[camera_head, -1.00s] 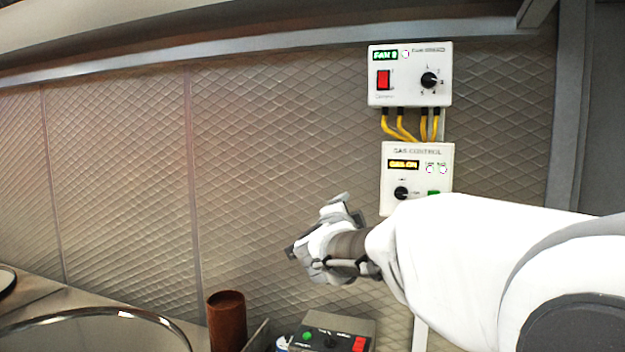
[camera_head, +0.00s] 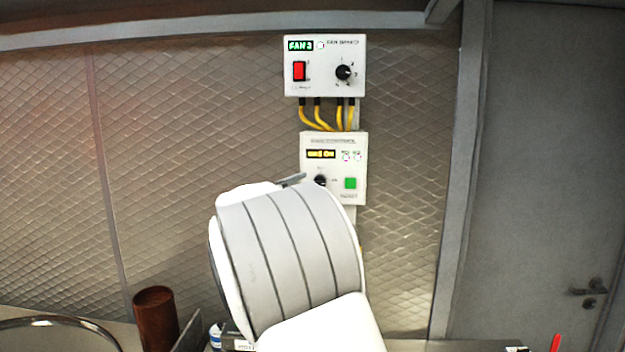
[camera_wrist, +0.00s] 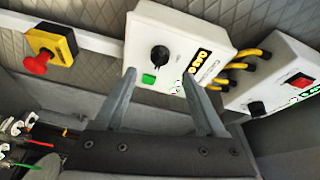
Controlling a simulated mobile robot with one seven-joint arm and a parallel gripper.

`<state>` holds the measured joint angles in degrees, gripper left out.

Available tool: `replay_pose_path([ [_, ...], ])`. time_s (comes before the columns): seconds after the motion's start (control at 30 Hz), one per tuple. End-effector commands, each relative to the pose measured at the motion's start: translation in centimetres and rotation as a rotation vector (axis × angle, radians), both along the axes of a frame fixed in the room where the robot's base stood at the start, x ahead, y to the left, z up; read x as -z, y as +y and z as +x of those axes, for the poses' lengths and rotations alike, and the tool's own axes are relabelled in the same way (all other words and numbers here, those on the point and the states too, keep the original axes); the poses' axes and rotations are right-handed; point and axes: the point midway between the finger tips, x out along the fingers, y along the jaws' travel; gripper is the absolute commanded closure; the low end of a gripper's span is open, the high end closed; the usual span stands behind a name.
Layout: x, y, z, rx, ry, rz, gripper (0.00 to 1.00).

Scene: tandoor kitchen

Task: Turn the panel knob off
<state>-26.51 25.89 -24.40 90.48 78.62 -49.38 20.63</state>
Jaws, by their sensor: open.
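The white gas control panel (camera_head: 333,190) hangs on the wall, with a yellow lit display, a green button (camera_head: 350,183) and a black knob (camera_head: 320,180). In the head view my arm covers the panel's lower left and hides most of my gripper. The wrist view shows the gas panel (camera_wrist: 205,30) tilted, with its black knob (camera_wrist: 160,53) and green button (camera_wrist: 149,79). My gripper (camera_wrist: 159,75) is open and empty. Its two fingers point towards the panel, with the knob beyond the gap between them. I see no contact with the knob.
A fan panel (camera_head: 325,82) with a red switch and its own black knob hangs above, joined by yellow cables (camera_head: 340,117). The wrist view shows a red emergency button on a yellow box (camera_wrist: 62,42). A brown cylinder (camera_head: 155,318) stands at lower left; a grey door (camera_head: 550,170) is at right.

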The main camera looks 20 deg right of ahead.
Motion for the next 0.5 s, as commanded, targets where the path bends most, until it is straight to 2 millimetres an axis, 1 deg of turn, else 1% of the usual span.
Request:
replay_pose_path([
  [0.03, -0.3, -1.0, 0.8, 0.004, 0.002, -0.003, 0.28],
  [0.2, -0.2, -3.2, 3.1, 0.003, 0.002, -0.003, 0.28],
  [0.33, -0.2, -4.2, 4.2, 0.002, 0.000, -0.002, 0.28],
  [0.5, -0.1, -4.9, 4.9, 0.000, 0.000, -0.001, 0.28],
])
